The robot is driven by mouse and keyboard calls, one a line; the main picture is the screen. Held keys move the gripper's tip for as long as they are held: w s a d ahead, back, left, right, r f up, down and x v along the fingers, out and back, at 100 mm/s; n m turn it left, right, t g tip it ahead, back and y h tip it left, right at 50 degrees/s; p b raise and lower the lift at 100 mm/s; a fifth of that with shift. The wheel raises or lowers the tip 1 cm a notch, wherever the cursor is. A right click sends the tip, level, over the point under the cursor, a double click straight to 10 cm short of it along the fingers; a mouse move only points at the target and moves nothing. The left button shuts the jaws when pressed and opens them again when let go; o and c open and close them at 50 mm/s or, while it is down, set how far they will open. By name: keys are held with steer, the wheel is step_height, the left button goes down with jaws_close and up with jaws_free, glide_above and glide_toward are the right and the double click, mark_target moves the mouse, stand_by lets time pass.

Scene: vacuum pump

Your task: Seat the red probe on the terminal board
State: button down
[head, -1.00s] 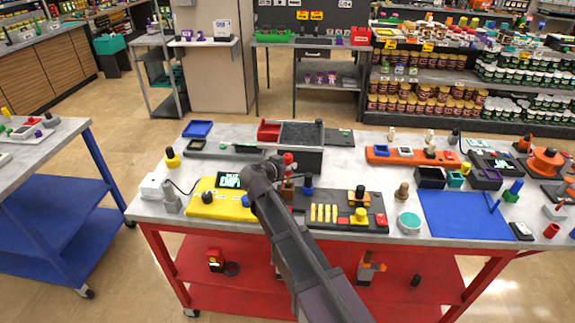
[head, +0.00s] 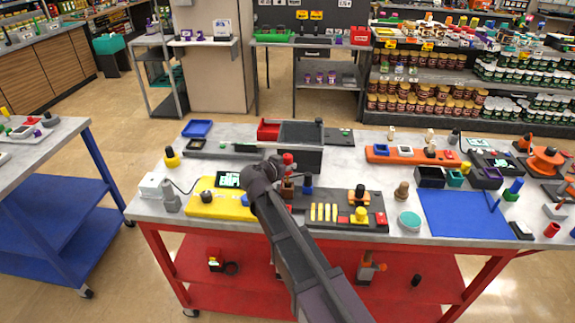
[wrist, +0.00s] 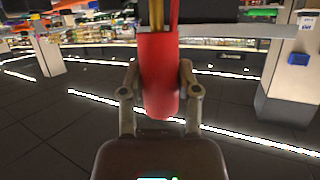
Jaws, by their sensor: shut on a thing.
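The red probe (wrist: 160,85) stands upright between the two fingers of my gripper (wrist: 159,78) in the wrist view, and the gripper is shut on it. In the head view the red probe (head: 288,158) shows as a small red piece just right of my arm's end, above the table. My arm hides most of my gripper there. A dark board (head: 330,225) with yellow strips, red blocks and yellow and orange knobs lies just right of my arm; it looks like the terminal board. My arm covers its left end. Whether the probe touches anything below is hidden.
A yellow meter-like unit (head: 212,206) with a lit display lies left of my arm, beside a grey-white cabled device (head: 155,187). A grey bin (head: 301,133) stands behind. A blue mat (head: 465,215) and several small parts lie to the right.

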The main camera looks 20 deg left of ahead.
mark_target(287, 156)
steer(key=shift+f+b, duration=2.55)
stand_by(2.0)
stand_by(0.4)
steer(key=shift+c, duration=1.3)
jaws_free()
steer(key=shift+r, duration=0.2)
steer(key=shift+r+p, duration=4.35)
steer(key=shift+p, duration=0.2)
